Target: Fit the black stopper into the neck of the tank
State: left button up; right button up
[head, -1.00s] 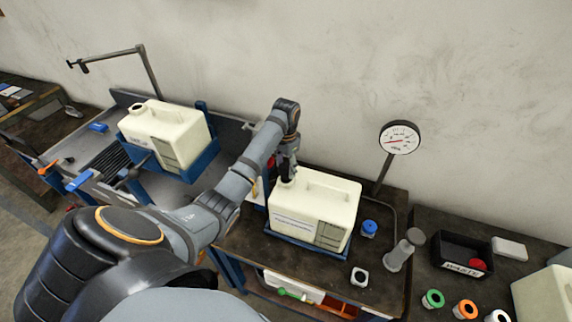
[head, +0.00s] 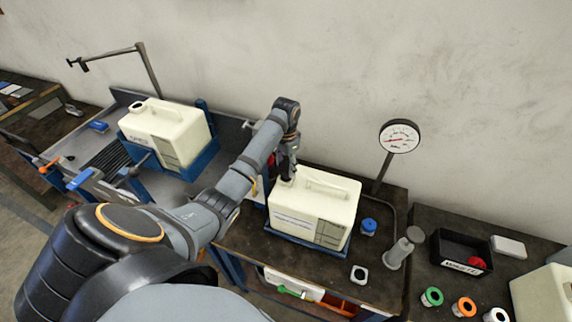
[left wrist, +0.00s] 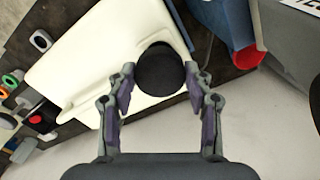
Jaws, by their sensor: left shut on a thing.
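The cream-white tank (head: 312,208) stands in a tray on the dark bench, with its neck at its upper left corner. My left gripper (head: 286,176) points down over that neck and hides most of it. In the left wrist view, the black stopper (left wrist: 160,70) shows as a dark round disc between the fingertips of my left gripper (left wrist: 160,74), which is shut on it. The stopper is at the tank's neck corner; how deep it sits in the neck cannot be told. My right gripper is not in view.
A second cream tank (head: 166,138) with an open neck sits in a blue cradle at left. A dial gauge (head: 399,136), a blue cap (head: 368,226) and a grey cylinder (head: 398,252) stand right of the tank. A black bin (head: 450,249) stands farther right.

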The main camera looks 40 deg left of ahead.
aim_at(286, 166)
pick_arm(q)
jog(key=shift+f, duration=1.55)
jog(key=o, duration=1.6)
jog(key=shift+o, duration=0.2)
notch_tip(286, 166, up, 8)
jog(key=shift+f, duration=0.2)
jog(key=shift+f, duration=0.15)
